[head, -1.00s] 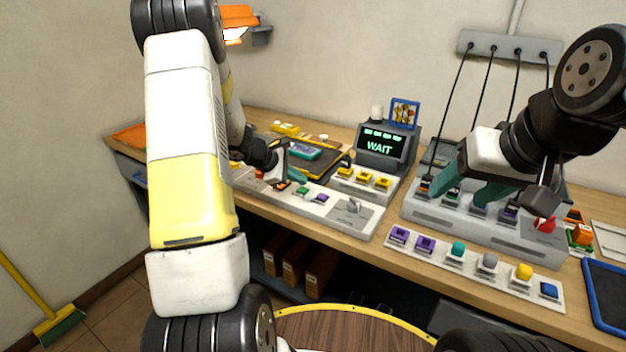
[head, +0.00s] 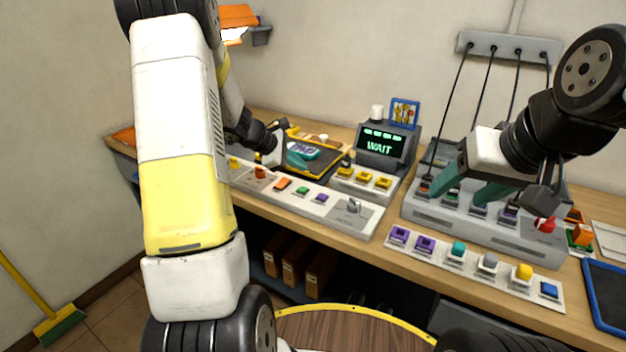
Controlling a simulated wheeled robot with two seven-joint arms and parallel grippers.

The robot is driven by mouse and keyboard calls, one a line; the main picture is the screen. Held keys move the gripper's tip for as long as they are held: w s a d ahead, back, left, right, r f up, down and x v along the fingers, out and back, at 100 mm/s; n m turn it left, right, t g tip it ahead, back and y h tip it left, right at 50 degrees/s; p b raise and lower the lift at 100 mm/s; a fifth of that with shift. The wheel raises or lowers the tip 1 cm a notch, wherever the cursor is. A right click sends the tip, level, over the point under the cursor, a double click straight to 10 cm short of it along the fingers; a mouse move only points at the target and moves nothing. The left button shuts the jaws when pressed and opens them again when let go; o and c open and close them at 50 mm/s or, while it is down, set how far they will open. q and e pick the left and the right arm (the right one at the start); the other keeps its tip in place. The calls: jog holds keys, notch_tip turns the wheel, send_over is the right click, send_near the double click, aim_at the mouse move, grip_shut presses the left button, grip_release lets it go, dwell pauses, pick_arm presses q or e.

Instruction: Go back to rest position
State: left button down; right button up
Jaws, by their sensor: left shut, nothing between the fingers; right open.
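My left gripper (head: 293,160) is shut and empty. It hangs over the near left part of a dark tray with a yellow edge (head: 325,171), behind the long button panel. My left arm crosses the left side of the view and hides part of the bench. My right gripper (head: 463,189) is open, with its teal fingers over the grey charging block (head: 422,211) on the right. Nothing shows held between them.
The wooden bench (head: 384,251) carries a button panel (head: 337,217), a screen reading WAIT (head: 380,144), and a strip of coloured blocks (head: 506,277). Cables hang from a wall rail (head: 507,46) behind my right gripper. A blue-edged tray (head: 605,292) lies at right.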

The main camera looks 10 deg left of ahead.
dwell(0.4)
pick_arm(q)
jog(key=s+d+r+m+g, duration=0.1)
jog(key=s+d+r+m, duration=0.35)
jog(key=s+r, duration=0.3)
jog(key=s+d+r+m+g, duration=0.1)
jog(key=s+d+r+m, duration=0.2)
jog(key=s+r+m, duration=0.4)
jog(key=s+a+r+m+y, duration=0.1)
jog(key=s+m+y, duration=0.1)
jog(key=s, duration=0.7)
jog(key=s+a+r+m+t+y, duration=0.1)
jog(key=s+r+m+y, duration=0.1)
jog(key=s+m, duration=0.3)
jog(key=s, duration=0.4)
jog(key=shift+r+t, duration=0.25)
jog(key=shift+t, duration=0.05)
jog(key=shift+a, duration=0.1)
dwell(1.8)
